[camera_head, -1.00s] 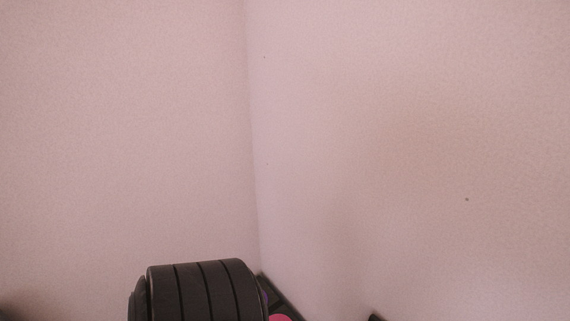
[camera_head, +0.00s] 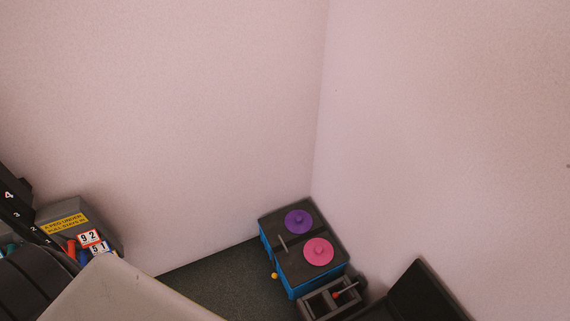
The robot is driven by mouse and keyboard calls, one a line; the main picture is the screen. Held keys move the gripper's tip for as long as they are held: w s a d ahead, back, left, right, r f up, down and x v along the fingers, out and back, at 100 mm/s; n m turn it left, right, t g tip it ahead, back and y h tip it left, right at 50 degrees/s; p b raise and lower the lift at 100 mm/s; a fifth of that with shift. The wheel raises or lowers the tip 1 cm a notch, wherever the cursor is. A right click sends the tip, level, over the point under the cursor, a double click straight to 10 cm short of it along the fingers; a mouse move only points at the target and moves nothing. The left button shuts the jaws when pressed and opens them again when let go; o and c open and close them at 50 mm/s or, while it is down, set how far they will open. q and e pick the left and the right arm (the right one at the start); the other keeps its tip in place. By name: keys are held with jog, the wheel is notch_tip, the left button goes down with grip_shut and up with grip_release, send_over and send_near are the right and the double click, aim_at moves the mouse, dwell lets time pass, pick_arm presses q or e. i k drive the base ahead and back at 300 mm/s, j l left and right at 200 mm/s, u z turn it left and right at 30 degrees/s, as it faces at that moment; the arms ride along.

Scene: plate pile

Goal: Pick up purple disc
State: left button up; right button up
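A purple disc (camera_head: 298,221) with a small raised knob lies on top of a dark box with blue sides (camera_head: 268,243), in the corner of the room. A pink disc (camera_head: 318,251) lies on the same box top, nearer and slightly right. A thin light bar stands between them on the left. Neither of my grippers shows in the head view, so I cannot see their fingers.
Pale pink walls (camera_head: 200,110) meet behind the box. A dark frame-like tray (camera_head: 330,301) and a black panel (camera_head: 425,292) are at the lower right. A grey box with a yellow label (camera_head: 66,226) and number cards (camera_head: 90,239) are at left. Dark floor (camera_head: 225,281) shows between.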

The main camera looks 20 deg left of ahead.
aim_at(298, 222)
jog(key=u, duration=0.65)
jog(key=i+j, duration=0.15)
jog(key=i+j+z, duration=0.15)
jog(key=j+z, duration=0.15)
jog(key=i+j+z, duration=0.1)
jog(key=j+z, duration=0.45)
jog(key=j, duration=0.2)
jog(key=z, duration=0.95)
